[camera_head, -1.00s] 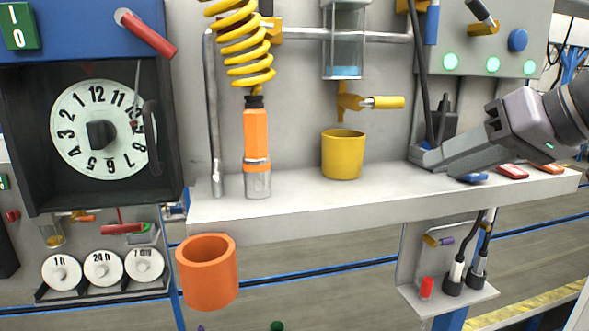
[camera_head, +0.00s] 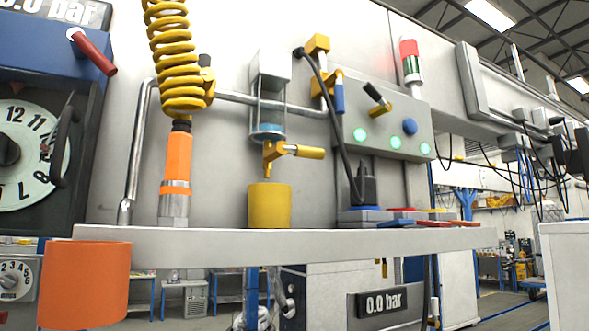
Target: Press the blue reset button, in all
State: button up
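The blue button (camera_head: 409,126) is a round knob on the front of a grey control box (camera_head: 388,149), right of the middle of the picture. The front of the button is unobstructed. I cannot tell how far it is pressed in. My gripper and arm do not show now.
A white shelf (camera_head: 290,238) runs below the box, bearing a yellow cup (camera_head: 269,205), an orange tool (camera_head: 177,168) on a yellow coiled hose (camera_head: 178,50) and a black plug (camera_head: 366,184). An orange cup (camera_head: 84,283) hangs at the left. A red-green lamp (camera_head: 410,62) stands above the box.

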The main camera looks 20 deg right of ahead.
aim_at(410, 126)
jog(key=z, duration=1.35)
